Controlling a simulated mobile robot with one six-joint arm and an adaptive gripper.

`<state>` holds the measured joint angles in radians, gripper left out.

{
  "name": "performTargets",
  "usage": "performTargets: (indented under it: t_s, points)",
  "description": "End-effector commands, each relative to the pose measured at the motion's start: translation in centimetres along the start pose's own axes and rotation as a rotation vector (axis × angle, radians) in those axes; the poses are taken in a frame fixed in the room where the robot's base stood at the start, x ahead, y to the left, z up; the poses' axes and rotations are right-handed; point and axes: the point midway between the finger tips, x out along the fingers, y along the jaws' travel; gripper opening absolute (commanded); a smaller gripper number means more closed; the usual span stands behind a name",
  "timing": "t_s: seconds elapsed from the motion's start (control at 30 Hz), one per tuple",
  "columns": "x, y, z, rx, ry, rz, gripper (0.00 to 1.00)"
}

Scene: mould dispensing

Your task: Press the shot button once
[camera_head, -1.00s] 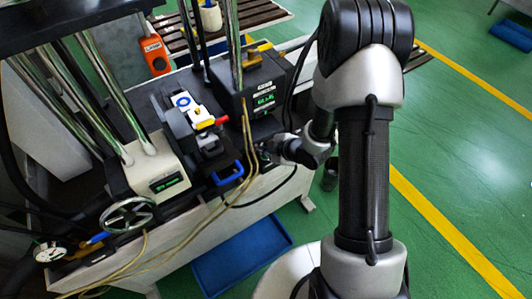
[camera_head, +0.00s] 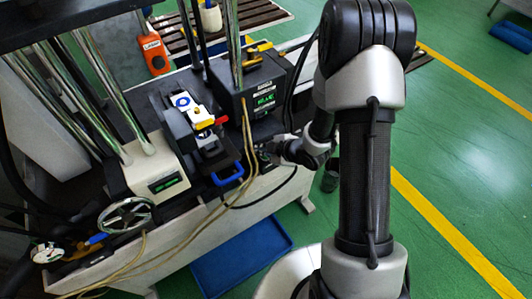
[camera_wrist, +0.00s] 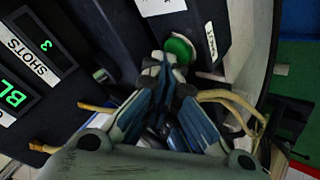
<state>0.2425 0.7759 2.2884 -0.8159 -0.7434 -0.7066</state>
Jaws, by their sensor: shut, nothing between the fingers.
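The shot button is a round green button (camera_wrist: 180,48) on the dark panel in the wrist view, between white labels. My gripper (camera_wrist: 159,62) is shut and empty. Its fingertips overlap the button's lower left edge in that view; I cannot tell whether they touch it. In the head view my gripper (camera_head: 264,156) is small and partly hidden at the lower front of the machine, below the black control box (camera_head: 262,88). The button cannot be made out there. The wrist view shows a display (camera_wrist: 46,45) reading 3 beside the word SHOTS.
A small dark switch or knob (camera_wrist: 104,75) sits left of the fingers. Tan hoses (camera_wrist: 225,98) run close on the right. In the head view, a blue handle (camera_head: 228,174) and hoses lie left of my gripper, and a blue tray (camera_head: 242,258) is on the floor.

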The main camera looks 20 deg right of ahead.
Motion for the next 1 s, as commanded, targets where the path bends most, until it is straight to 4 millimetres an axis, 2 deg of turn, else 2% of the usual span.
performTargets:
  t_s: [0.37,1.0]
  points:
    - [-0.3,0.2,-0.2,0.000,0.001,0.001,0.00]
    - [-4.4,3.2,-3.2,0.000,0.001,0.001,0.00]
